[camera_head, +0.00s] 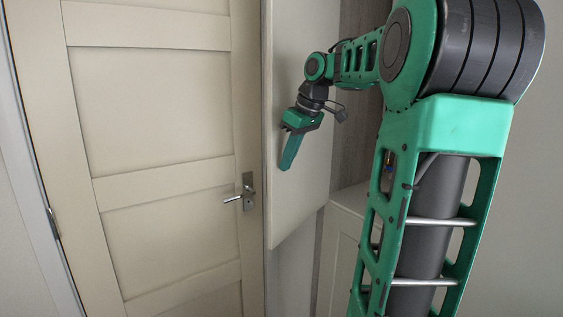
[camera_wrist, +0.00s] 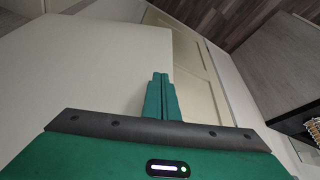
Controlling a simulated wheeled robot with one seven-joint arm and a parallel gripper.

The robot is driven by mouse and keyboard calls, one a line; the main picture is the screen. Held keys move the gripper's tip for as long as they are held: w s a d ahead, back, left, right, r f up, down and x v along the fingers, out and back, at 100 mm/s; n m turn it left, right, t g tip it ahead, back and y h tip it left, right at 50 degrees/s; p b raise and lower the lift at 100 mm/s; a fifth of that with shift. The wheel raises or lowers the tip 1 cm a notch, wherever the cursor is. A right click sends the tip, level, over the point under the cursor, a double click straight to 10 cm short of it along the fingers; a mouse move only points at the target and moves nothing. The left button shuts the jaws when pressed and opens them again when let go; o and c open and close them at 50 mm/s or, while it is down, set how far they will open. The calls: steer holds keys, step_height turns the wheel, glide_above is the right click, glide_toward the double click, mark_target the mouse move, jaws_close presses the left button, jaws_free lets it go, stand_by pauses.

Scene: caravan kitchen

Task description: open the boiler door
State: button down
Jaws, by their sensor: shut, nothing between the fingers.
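A plain cream panel, which looks like the boiler door (camera_head: 300,205), stands upright in the middle of the head view, right of the panelled room door. Its lower edge slants and hangs free, with a darker wood surface behind it on the right. It seems to stand out from that surface, but I cannot tell its exact angle. My gripper (camera_head: 287,165) is in front of its face, fingers pointing down, shut and empty. In the wrist view the shut green fingers (camera_wrist: 160,78) show against the broad pale panel (camera_wrist: 90,75). I cannot tell whether they touch it. No handle shows on it.
A cream panelled door (camera_head: 150,130) with a metal lever handle (camera_head: 240,198) is at the left, shut. A low pale cabinet (camera_head: 345,230) stands below and right of the panel. Wooden floor (camera_wrist: 235,18) and a grey surface (camera_wrist: 285,55) show in the wrist view.

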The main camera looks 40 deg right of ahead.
steer(key=shift+w+a, duration=0.15)
steer(key=shift+w, duration=0.3)
